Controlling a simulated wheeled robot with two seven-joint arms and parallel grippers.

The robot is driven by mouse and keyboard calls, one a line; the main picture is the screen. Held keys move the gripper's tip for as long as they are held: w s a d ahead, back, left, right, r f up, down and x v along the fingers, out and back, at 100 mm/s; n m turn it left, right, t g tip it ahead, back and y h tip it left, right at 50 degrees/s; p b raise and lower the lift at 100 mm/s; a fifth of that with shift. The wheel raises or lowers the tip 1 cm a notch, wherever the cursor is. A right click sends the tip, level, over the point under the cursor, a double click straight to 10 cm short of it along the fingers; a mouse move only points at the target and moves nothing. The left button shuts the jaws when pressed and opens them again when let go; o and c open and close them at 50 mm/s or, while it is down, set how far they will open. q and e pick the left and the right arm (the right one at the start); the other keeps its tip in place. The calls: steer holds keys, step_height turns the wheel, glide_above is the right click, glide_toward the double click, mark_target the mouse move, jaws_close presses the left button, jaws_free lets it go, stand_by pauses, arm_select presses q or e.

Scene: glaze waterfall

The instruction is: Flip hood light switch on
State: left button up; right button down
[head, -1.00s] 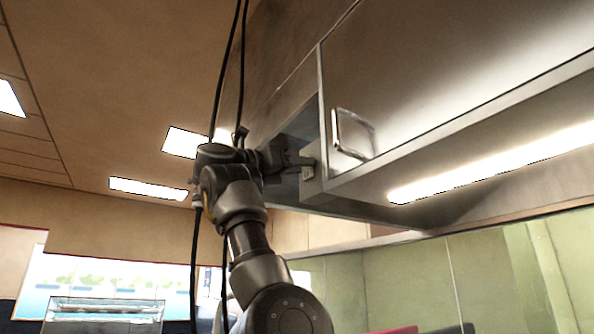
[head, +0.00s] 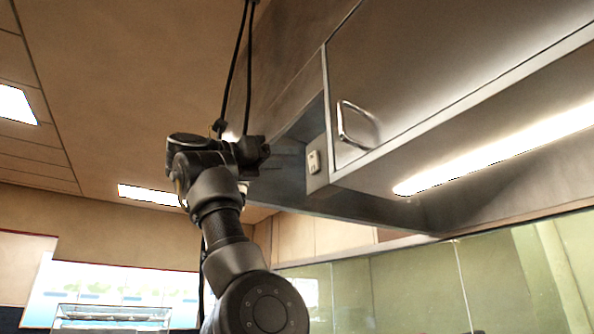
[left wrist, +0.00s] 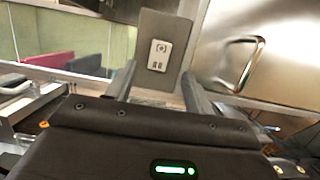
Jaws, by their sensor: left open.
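The hood light switch is a small pale plate (head: 313,161) on the narrow end face of the metal hood, left of the cabinet door handle. In the left wrist view the switch plate (left wrist: 159,55) shows upright, with a symbol above two small dark marks; which way it is set is too small to tell. My left gripper (head: 268,152) is left of the switch, apart from it, and empty. In the left wrist view its two open fingers (left wrist: 158,76) stand on either side of the switch panel. My right gripper is not in view.
The cabinet door's metal handle (head: 356,126) stands out right of the switch. A bright light strip (head: 500,152) runs along the hood's underside. Dark cables (head: 236,70) hang near my arm. Open room lies left of the hood.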

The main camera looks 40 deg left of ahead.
arm_select(q)
steer(key=shift+b+v, duration=0.7)
steer(key=shift+v, duration=1.25)
